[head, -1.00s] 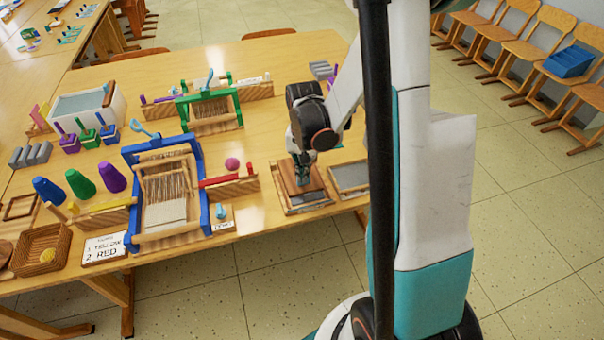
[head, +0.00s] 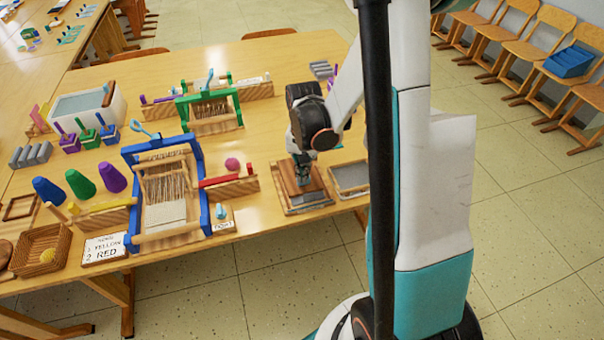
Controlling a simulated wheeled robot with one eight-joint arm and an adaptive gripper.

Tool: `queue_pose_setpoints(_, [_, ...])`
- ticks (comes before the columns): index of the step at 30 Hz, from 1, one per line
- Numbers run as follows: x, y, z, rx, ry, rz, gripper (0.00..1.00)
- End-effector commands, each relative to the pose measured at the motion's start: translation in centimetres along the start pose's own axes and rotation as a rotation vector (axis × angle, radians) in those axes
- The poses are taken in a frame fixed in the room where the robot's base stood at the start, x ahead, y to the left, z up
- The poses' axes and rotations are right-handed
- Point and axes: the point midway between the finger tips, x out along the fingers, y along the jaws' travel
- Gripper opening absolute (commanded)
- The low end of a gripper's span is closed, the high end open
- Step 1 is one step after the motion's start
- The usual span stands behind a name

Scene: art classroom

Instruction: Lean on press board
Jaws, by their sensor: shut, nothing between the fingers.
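The press board (head: 313,183) is a brown wooden board lying flat on a framed wooden base (head: 306,201) near the table's front right edge. My gripper (head: 302,181) points down onto the middle of the board. It is shut and empty, and its tips appear to touch the board's top. The exact contact is too small to tell. My arm hides part of the table behind.
A grey framed screen (head: 351,177) lies just right of the base. A blue loom (head: 211,185) and a red-topped wooden rack (head: 229,186) stand to the left. A green loom (head: 213,115) stands behind. A wooden table (head: 280,65) holds everything.

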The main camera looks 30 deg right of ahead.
Motion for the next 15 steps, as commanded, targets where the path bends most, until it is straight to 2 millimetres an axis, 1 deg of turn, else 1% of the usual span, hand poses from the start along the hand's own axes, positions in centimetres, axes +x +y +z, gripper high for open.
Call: queue_pose_setpoints(15, [-3.7,0.0,0.0,0.000,0.000,0.000,0.00])
